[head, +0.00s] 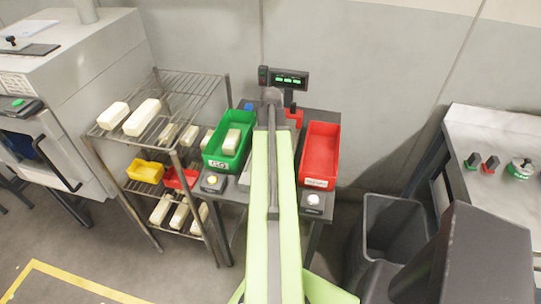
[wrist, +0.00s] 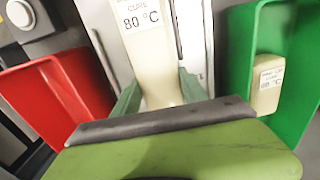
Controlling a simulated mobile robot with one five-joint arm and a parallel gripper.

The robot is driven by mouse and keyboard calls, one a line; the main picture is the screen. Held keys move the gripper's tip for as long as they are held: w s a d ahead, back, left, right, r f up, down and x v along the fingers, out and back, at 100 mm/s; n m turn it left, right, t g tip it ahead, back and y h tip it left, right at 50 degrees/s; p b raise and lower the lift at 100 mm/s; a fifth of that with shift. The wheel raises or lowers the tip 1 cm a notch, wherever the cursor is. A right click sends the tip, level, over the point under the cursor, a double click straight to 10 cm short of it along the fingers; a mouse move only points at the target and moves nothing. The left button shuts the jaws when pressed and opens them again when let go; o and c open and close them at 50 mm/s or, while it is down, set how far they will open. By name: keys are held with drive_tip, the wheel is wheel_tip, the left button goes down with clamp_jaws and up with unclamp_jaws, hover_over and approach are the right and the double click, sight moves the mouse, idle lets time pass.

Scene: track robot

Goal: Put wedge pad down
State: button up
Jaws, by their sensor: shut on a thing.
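The wedge pad is a cream block (wrist: 150,62) with a printed label reading "CURE 80 °C" in the wrist view. My gripper (wrist: 158,94) is shut on it, with a green finger on each side. Behind the pad is a pale metal surface (wrist: 192,38) with dark slots; I cannot tell whether the pad touches it. In the head view my arm hides the gripper and the pad, between the green bin (head: 211,158) and the red bin (head: 320,150).
The green bin, also in the wrist view (wrist: 236,60), holds a labelled cream block (wrist: 267,85). The red bin (wrist: 50,95) looks empty. A display (head: 290,80) stands behind my arm. A wire rack (head: 185,85) with several cream blocks stands left, a dark waste bin (head: 395,215) right.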

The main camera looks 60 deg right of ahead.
drive_tip(key=shift+f, duration=0.15)
drive_tip(key=o, duration=1.4)
wheel_tip(320, 180, up, 12)
drive_tip(key=p, duration=1.2)
drive_tip(key=shift+r, duration=0.2)
